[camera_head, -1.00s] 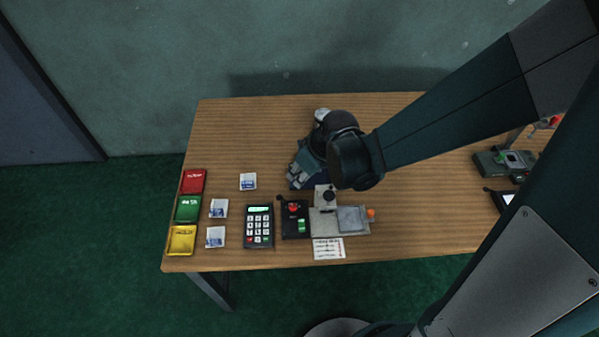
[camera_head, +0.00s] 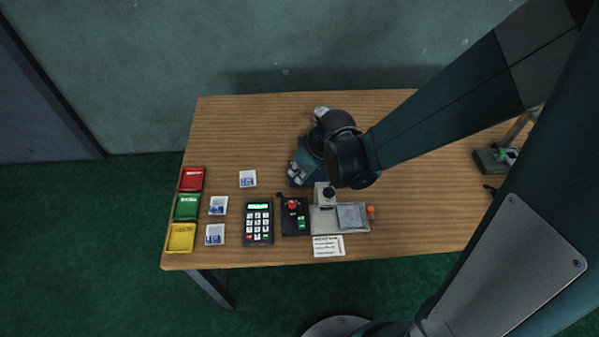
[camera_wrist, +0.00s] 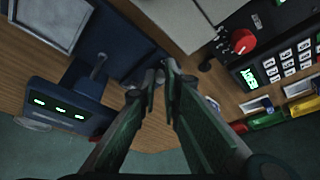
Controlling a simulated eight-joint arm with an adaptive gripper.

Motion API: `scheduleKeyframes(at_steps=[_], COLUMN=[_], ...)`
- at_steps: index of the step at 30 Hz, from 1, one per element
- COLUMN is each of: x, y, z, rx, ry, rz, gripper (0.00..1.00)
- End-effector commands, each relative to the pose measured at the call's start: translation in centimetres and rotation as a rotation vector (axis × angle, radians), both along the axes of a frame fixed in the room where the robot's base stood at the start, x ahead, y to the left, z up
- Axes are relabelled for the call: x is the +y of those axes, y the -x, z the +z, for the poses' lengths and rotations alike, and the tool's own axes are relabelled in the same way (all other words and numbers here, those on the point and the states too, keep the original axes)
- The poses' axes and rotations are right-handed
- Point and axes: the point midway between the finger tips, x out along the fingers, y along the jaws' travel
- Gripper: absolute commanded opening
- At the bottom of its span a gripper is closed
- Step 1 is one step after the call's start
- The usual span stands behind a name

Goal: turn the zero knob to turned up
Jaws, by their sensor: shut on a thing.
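My gripper (camera_wrist: 161,78) is shut, with its two fingertips close together over a dark blue device (camera_wrist: 120,45). The thing between the tips is small and mostly hidden, and I cannot tell for certain whether it is the zero knob. In the wrist view the device has a display box (camera_wrist: 68,107) with three lit green readouts and a thin lever standing beside it. In the head view my gripper (camera_head: 304,168) hides most of this device. No knob with a readable zero label shows.
A black box with a red knob (camera_head: 292,205) and green button stands in front of my gripper. A keypad (camera_head: 259,220) is left of it, and a grey plate (camera_head: 325,221) is right. Red, green and yellow trays (camera_head: 181,238) line the left edge. The table's back left is clear.

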Motion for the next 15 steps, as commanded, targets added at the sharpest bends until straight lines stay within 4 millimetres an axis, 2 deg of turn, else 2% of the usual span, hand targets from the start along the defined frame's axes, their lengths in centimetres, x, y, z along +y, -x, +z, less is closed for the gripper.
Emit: scheduleKeyframes(at_steps=[8,15], x=[0.1,0.22], y=[0.07,0.15], z=[-0.01,-0.02], rx=[0.0,0.0], ry=[0.0,0.0], rz=[-0.032,-0.129], gripper=[0.0,0.0])
